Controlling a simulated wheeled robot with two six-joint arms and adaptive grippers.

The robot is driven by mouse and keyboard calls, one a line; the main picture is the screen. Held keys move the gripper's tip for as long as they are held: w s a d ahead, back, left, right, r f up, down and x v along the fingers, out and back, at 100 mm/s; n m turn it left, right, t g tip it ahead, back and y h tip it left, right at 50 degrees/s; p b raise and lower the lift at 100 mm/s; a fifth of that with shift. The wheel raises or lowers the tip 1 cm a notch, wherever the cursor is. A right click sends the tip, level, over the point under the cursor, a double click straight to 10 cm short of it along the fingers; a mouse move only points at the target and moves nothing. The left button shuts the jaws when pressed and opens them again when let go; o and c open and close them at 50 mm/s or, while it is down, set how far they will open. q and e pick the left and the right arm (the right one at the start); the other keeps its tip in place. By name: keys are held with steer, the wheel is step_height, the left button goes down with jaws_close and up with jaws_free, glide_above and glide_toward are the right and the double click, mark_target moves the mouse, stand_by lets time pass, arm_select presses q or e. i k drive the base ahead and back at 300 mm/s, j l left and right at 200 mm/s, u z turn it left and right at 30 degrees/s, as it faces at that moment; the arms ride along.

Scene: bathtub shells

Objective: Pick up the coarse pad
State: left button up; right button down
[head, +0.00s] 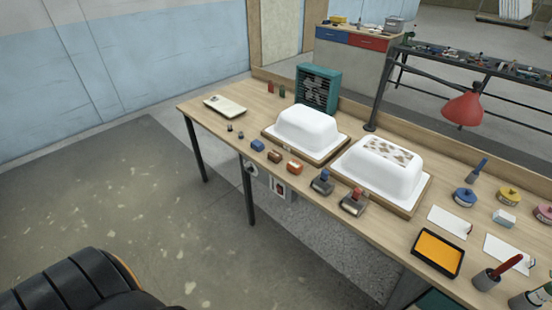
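A row of small pads or blocks lies along the front edge of the wooden workbench (215,122): a blue block (257,145), a brown block (274,156) and an orange block (294,167). I cannot tell which of these is the coarse pad; no label is readable. Two white tub shells (305,130) (375,172) rest upside down on wooden boards behind the row; the right one has brownish patches on top. Neither gripper is in view.
A teal fan (318,88) stands at the back. A red lamp (464,107) hangs over the right part. Tins, white sheets and an orange-filled tray (437,252) crowd the right end. The floor (130,205) before the bench's left part is clear.

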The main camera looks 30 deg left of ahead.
mark_target(275, 157)
steer(key=i+j+z, duration=0.15)
steer(key=j, duration=0.4)
steer(key=i+j+z, duration=0.15)
steer(key=j, duration=0.4)
steer(key=i+j+z, duration=0.15)
steer(key=j, duration=0.4)
steer(key=k, duration=0.05)
